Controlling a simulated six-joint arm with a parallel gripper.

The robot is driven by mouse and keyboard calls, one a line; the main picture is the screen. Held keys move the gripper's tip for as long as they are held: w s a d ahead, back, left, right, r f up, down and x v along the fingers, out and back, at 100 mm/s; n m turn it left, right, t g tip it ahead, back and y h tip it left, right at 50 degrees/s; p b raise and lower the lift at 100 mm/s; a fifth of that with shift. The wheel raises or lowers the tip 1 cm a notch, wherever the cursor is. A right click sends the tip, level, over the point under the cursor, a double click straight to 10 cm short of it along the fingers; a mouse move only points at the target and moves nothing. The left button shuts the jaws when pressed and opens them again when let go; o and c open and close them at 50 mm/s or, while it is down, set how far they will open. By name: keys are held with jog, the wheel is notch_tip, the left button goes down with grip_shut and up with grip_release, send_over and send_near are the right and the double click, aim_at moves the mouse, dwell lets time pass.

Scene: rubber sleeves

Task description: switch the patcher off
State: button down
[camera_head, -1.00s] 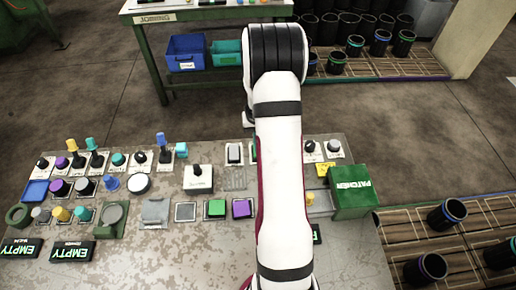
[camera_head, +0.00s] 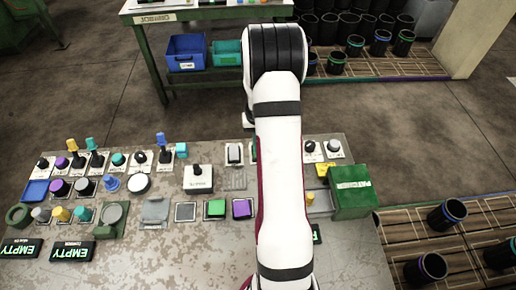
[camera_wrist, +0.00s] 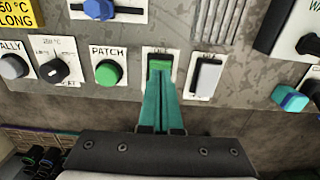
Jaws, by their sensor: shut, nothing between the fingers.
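In the wrist view my gripper (camera_wrist: 160,75) is shut and empty, its teal fingers together. The fingertips are over a green switch (camera_wrist: 160,61) on a white plate whose label I cannot read fully; I cannot tell if they touch it. Left of it is a plate labelled PATCH with a round green button (camera_wrist: 108,73). Right of it is a pale rocker switch (camera_wrist: 206,77). In the head view the green patcher box (camera_head: 353,190) stands at the panel's right side. My arm hides the gripper and part of the panel there.
The panel (camera_head: 180,255) is crowded with knobs, levers and buttons. In the wrist view a black knob (camera_wrist: 54,70) is at left and a teal knob (camera_wrist: 290,98) at right. Racks with black sleeves (camera_head: 430,267) lie right of the panel.

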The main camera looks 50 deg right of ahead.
jog(key=shift+f, duration=0.8)
jog(key=shift+r, duration=3.55)
jog(key=s+a+r+n, duration=0.1)
jog(key=a+r, duration=0.3)
jog(key=a, duration=0.3)
jog(key=s+a+r, duration=0.1)
jog(key=a+r, duration=0.3)
jog(key=a, duration=0.3)
jog(key=s+a+r+n, duration=0.1)
jog(key=s+a+r, duration=0.15)
jog(key=a, duration=0.45)
jog(key=s+a+r+n+y, duration=0.1)
jog(key=s+a, duration=1.1)
jog(key=shift+r+y, duration=0.4)
